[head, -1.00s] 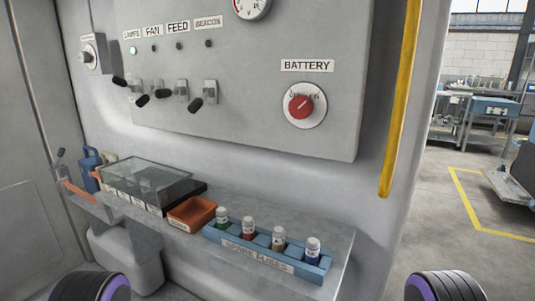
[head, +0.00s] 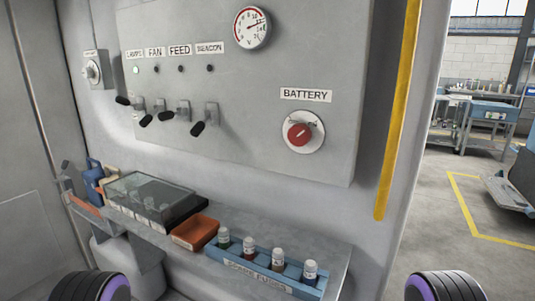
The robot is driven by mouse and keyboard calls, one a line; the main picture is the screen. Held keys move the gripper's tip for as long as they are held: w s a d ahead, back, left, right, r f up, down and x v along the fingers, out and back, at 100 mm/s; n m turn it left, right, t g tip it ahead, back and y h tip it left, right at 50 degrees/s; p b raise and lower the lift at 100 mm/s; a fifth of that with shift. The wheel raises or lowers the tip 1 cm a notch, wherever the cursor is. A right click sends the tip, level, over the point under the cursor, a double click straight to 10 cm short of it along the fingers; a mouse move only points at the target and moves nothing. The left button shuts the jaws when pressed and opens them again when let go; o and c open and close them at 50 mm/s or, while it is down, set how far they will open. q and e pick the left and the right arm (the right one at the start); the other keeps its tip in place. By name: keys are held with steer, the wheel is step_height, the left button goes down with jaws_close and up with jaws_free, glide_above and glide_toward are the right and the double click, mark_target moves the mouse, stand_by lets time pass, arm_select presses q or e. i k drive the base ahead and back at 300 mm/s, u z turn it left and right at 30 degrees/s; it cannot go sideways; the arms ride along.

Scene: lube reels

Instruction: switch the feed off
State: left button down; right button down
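The FEED label (head: 180,50) is on the grey wall panel, above a small dark indicator (head: 181,69). Below it is the feed switch (head: 183,110), third from the left in the row, with a black-tipped lever. Its tip sticks out to the left and sits higher against its plate than the tips of the fan switch (head: 146,120) and beacon switch (head: 198,129). The lamps switch (head: 123,100) has its tip similarly high. Neither of my grippers shows. Only dark rounded parts of mine with purple rings show at the bottom corners.
A red BATTERY knob (head: 299,134) and a round gauge (head: 252,28) are on the panel. Below, a shelf (head: 335,262) carries a clear-lidded box (head: 150,190), an orange tray (head: 195,232) and a blue fuse rack (head: 238,262). The space before the switches looks clear.

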mark_target(163, 116)
steer(key=u, duration=2.35)
steer(key=i, duration=0.9)
steer(key=z, duration=2.45)
